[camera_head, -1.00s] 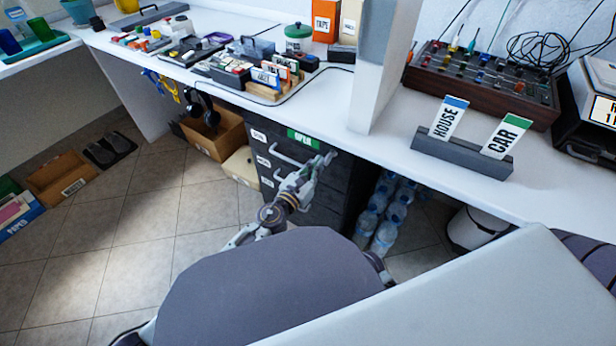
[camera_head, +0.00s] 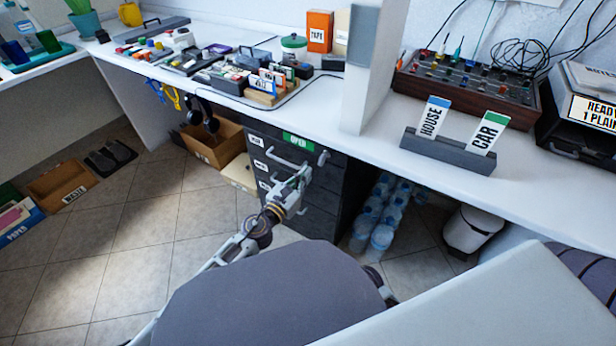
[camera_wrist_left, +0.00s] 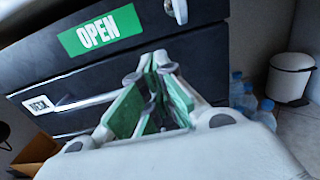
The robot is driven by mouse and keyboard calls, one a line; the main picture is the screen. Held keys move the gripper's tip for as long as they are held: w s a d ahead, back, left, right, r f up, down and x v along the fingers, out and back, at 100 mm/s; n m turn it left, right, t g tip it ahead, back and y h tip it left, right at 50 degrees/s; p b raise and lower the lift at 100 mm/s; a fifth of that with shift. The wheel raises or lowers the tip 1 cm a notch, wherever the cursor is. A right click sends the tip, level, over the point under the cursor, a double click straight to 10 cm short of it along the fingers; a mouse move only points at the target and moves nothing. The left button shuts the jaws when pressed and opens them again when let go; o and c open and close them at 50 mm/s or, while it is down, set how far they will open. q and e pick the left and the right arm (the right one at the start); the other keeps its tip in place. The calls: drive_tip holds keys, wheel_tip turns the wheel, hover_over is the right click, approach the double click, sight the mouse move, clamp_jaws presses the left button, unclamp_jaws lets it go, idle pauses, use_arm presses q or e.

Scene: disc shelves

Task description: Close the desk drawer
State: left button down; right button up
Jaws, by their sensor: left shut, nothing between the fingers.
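The dark drawer cabinet (camera_head: 327,212) stands under the white desk, with a green OPEN sign (camera_head: 299,141) at its top. The sign also shows in the left wrist view (camera_wrist_left: 100,30). A drawer with a white DESK label (camera_wrist_left: 39,105) and a pale handle bar lies below the sign there. How far any drawer stands out is hard to tell. My left gripper (camera_head: 303,174) is shut and empty in front of the upper drawers, partly hiding their handles. Its green-padded fingers (camera_wrist_left: 158,62) point at the drawer fronts; contact cannot be told. My right gripper is not in view.
Water bottles (camera_head: 380,215) and a white bin (camera_head: 470,230) stand right of the cabinet. A cardboard box (camera_head: 215,148) stands to its left. A grey chair seat (camera_head: 275,295) fills the near foreground.

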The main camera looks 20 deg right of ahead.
use_arm(q)
drive_tip(key=v, duration=0.9)
drive_tip(key=shift+a+p, duration=0.25)
drive_tip(key=shift+p, duration=0.15)
drive_tip(key=shift+f, duration=0.15)
idle(0.3)
